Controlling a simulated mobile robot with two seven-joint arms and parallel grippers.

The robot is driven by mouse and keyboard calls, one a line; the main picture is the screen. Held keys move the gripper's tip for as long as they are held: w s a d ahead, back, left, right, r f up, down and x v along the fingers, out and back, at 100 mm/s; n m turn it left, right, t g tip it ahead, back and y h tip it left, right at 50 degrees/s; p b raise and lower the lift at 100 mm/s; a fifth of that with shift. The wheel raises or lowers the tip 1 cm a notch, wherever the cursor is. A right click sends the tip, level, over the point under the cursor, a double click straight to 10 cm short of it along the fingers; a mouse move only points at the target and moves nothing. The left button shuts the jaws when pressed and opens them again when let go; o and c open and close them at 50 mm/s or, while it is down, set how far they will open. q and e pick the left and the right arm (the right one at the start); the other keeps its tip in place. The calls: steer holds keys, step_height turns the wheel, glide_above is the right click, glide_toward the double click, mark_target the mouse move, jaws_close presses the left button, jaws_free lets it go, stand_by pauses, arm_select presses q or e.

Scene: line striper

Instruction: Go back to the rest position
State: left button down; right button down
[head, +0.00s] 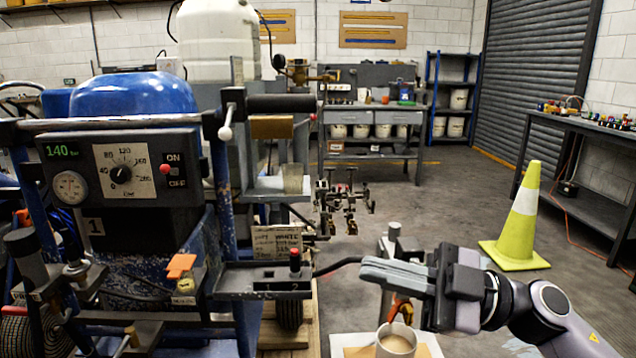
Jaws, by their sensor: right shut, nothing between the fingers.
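My right gripper (368,271) comes in from the lower right, its fingers pointing left and closed together with nothing between them. It is above and a little left of a white mug (396,341) with brown liquid, and right of the line striper's small tray. The line striper (130,240) fills the left side, with a blue engine cover, a control panel (123,168) reading 140, a gauge and a dial. My left gripper is not in view.
A yellow-green cone (519,222) with a white band stands on the floor at right. A dark workbench (585,130) runs along the right wall. A grey bench (375,115) and blue shelf (452,97) stand at the back. The floor between them is open.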

steer(key=s+d+f+m+t+h, duration=0.1)
steer(key=d+f+m+t+h, duration=0.3)
steer(key=f+m, duration=0.45)
steer(key=s+d+f+m+t+h, duration=0.1)
steer(key=d+f+m+t+h, duration=0.1)
steer(key=f+m+t+h, duration=0.65)
steer(key=s+d+f+m+h, duration=0.1)
steer(key=d+f+m+h, duration=0.3)
steer(key=f, duration=0.8)
steer(key=s+d+f+g+h, duration=0.1)
steer(key=s+f+g, duration=0.5)
steer(key=s+f, duration=0.45)
step_height(320, 180, up, 10)
steer(key=s+d+p, duration=0.1)
steer(key=p, duration=1.1)
steer(key=shift+d+t+h, duration=0.25)
steer(key=shift+t+h, duration=0.1)
steer(key=shift+f, duration=0.15)
